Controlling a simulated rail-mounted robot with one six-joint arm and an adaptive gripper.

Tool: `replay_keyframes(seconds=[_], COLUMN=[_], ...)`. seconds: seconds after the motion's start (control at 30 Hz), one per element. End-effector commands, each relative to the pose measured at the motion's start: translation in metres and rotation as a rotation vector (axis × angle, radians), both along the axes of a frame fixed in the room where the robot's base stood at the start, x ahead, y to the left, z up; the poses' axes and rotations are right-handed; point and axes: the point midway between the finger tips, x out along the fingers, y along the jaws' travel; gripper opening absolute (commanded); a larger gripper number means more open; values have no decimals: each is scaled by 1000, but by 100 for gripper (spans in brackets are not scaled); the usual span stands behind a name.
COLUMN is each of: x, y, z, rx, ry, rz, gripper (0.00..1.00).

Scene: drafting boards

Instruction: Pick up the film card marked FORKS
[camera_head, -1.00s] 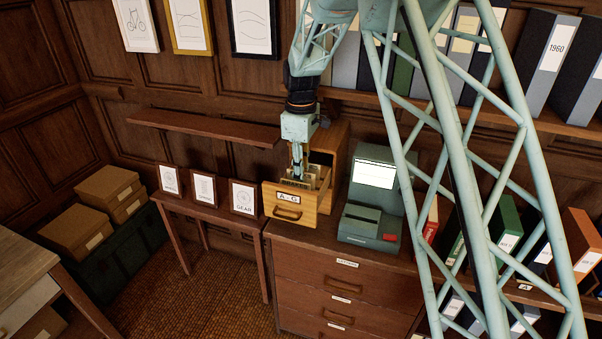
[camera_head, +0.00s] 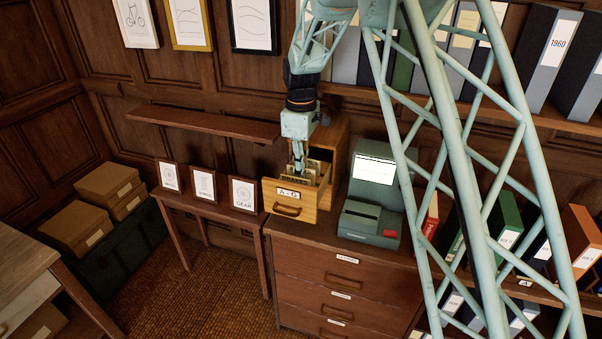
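The open card drawer (camera_head: 274,197) has a front label that seems to read "A - G". It is pulled out of a small wooden cabinet (camera_head: 338,148) on top of the chest. Several upright cards (camera_head: 315,171) stand in it. A front card seems to carry lettering, too small to read surely, and I cannot pick out the one marked FORKS. My gripper (camera_head: 299,172) points straight down into the drawer, its fingertips among or just behind the cards. The fingers look close together, but their tips are partly hidden, so a grip on any card cannot be made out.
A green card viewer (camera_head: 371,222) with a lit screen stands right of the drawer on the chest (camera_head: 345,251). A low table (camera_head: 205,212) with small framed pictures is at left. A wall shelf (camera_head: 203,122) runs behind. Binders (camera_head: 551,55) fill shelves at right.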

Motion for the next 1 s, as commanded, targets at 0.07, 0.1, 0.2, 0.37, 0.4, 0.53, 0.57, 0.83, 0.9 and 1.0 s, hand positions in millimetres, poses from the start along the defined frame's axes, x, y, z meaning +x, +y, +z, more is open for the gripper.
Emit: replay_keyframes(seconds=[0.07,0.1,0.2,0.37,0.4,0.53,0.57,0.83,0.9,1.0], x=[0,0,0,0,0,0,0,0,0,0], y=[0,0,0,0,0,0,0,0,0,0], z=[0,0,0,0,0,1,1,6,6,6], rx=[0,0,0,0,0,0,0,0,0,0], ry=[0,0,0,0,0,0,0,0,0,0], rz=[0,0,0,0,0,0,0,0,0,0], gripper=[0,0,0,0,0,0,0,0,0,0])
